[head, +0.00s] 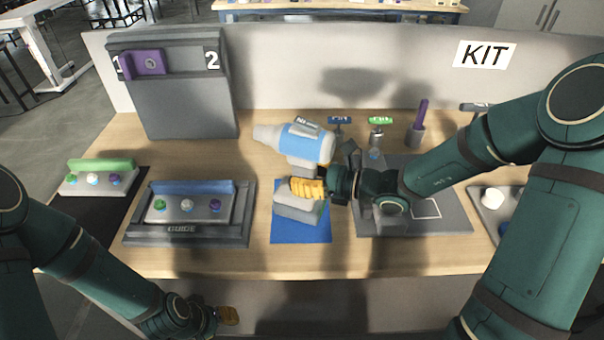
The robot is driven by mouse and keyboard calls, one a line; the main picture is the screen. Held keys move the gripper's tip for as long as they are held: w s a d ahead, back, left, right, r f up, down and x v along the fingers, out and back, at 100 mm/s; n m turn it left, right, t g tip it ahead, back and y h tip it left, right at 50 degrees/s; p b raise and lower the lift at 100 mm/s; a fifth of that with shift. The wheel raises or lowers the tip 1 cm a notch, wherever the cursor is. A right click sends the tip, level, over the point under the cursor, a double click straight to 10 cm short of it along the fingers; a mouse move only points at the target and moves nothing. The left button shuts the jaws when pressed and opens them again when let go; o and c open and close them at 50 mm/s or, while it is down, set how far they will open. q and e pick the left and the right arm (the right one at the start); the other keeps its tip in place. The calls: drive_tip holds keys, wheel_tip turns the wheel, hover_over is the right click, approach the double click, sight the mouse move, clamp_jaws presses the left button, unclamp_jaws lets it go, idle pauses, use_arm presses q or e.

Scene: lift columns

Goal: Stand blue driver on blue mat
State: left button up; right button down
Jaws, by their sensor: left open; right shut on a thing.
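The blue driver (303,143), blue and grey with a pale nose pointing left, stands upright over the blue mat (300,233). Its grey foot (298,208) is at the mat; I cannot tell for sure whether it rests on it. My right gripper (308,188), with yellow fingers, comes from the right and is shut on the driver's handle, which it partly hides. My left gripper (228,315) is open and empty, low in front of the table edge, far from the driver.
A grey guide tray (188,241) holding a blue-handled block is left of the mat. A dark grey board (440,222) lies to its right under my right arm. Small tools and a purple-handled item (421,112) stand behind. A grey panel (185,105) stands back left.

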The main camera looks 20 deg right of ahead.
drive_tip(key=shift+f, duration=0.15)
idle(0.3)
drive_tip(key=shift+c, duration=2.4)
unclamp_jaws()
drive_tip(key=shift+f, duration=0.1)
